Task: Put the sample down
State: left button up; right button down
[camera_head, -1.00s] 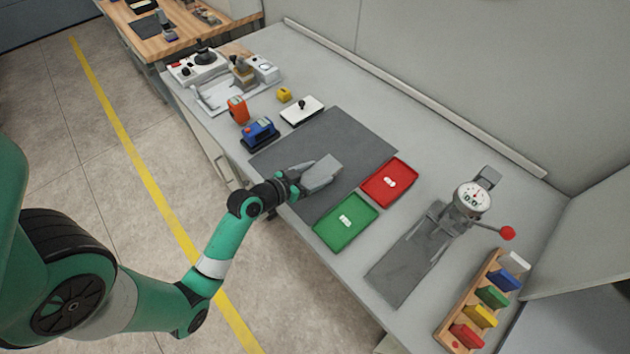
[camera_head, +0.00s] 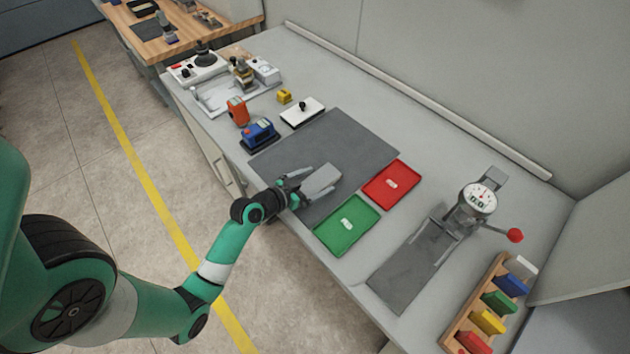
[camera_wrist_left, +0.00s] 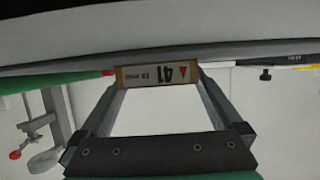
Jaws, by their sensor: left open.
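In the left wrist view, a brown label (camera_wrist_left: 155,75) marked 41 with a red triangle shows between the fingertips of my left gripper (camera_wrist_left: 158,88). I cannot tell whether a finger still touches the panel. My right gripper is not in view.
A green tray (camera_head: 330,240) and a red tray (camera_head: 376,193) lie right of the mat. A dial gauge stand (camera_head: 478,200) and a rack of coloured blocks (camera_head: 455,322) stand further right. A blue device (camera_head: 259,130) and an orange one (camera_head: 238,108) stand left. The mat's back is clear.

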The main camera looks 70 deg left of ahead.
pick_arm(q)
jog(key=shift+r, duration=0.2)
jog(key=shift+s+r, duration=0.1)
jog(key=shift+s, duration=0.2)
jog(key=p+v, duration=0.1)
jog(key=v, duration=1)
jog(key=shift+s+d+p, duration=0.15)
jog(key=shift+d+p, duration=0.05)
jog(key=shift+p, duration=0.1)
jog(key=shift+r, duration=0.15)
